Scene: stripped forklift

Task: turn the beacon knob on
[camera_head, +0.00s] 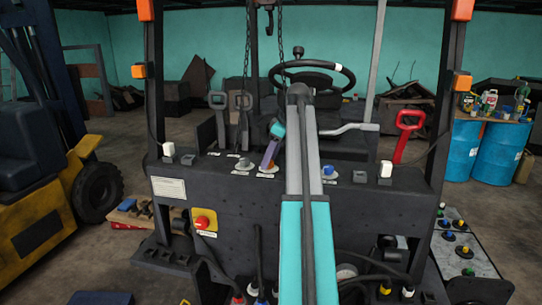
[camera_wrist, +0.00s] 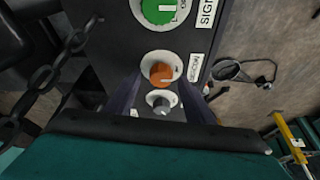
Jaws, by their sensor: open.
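The beacon knob (camera_wrist: 160,73) is orange on a pale round plate, with a label (camera_wrist: 195,67) on its right that seems to read BEACON. My gripper (camera_wrist: 161,84) is open and empty in the wrist view, its two dark purple fingers on either side of the orange knob. I cannot tell whether they touch it. In the head view my gripper (camera_head: 268,157) points down at the console top (camera_head: 210,172) and mostly hides the knob. Which way the knob is turned is not clear.
In the wrist view a green knob (camera_wrist: 158,10) and a grey knob (camera_wrist: 160,104) flank the orange one in a row. A chain (camera_wrist: 45,75) hangs at the left. In the head view a blue knob (camera_head: 328,169) and a red lever (camera_head: 404,135) stand to the right.

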